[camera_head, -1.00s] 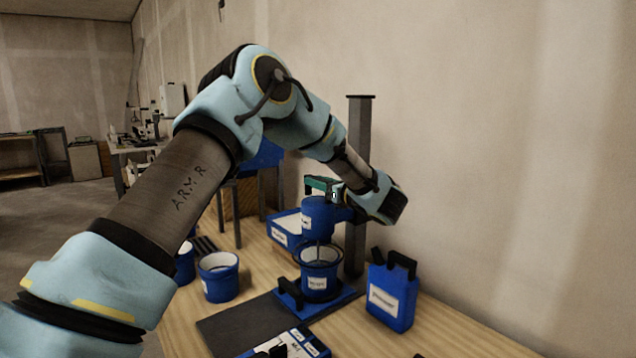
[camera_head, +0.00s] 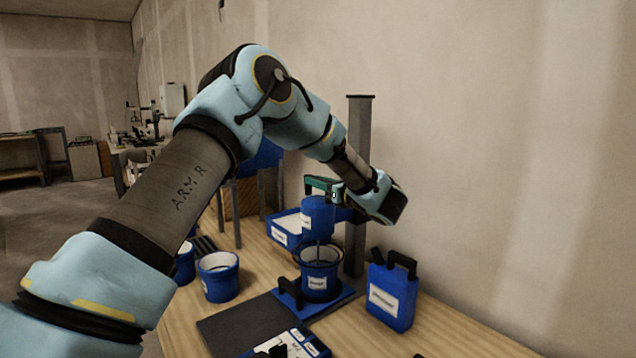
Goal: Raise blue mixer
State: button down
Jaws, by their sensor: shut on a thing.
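The blue mixer (camera_head: 317,217) is a blue motor head on a dark upright column (camera_head: 358,180), with a thin shaft pointing down. It hangs above a blue bucket (camera_head: 319,272) with a pale label on the blue base. The shaft's lower end reaches into the bucket's mouth and is hidden there. My gripper (camera_head: 334,194) is at the top of the mixer head, shut on the green handle (camera_head: 319,183). The fingers are small and partly hidden in this view.
A blue jug (camera_head: 391,293) stands right of the mixer base. Blue buckets (camera_head: 218,277) stand to the left, and a blue tray (camera_head: 284,228) lies behind. A dark mat (camera_head: 245,322) and a labelled blue-white box (camera_head: 290,344) are in front. The wall is close behind the column.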

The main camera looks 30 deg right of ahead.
dwell(0.4)
notch_tip(320, 180, up, 13)
jog(key=b, duration=0.4)
jog(key=shift+r, duration=0.15)
jog(key=c, duration=1)
grip_release()
jog(key=o, duration=0.3)
jog(key=shift+f, duration=0.2)
jog(key=s+b, duration=0.1)
jog(key=s, duration=0.2)
jog(key=s+d, duration=0.1)
jog(key=s, duration=0.3)
jog(key=s+d+b, duration=0.1)
jog(key=s, duration=0.2)
jog(key=shift+s+b, duration=0.35)
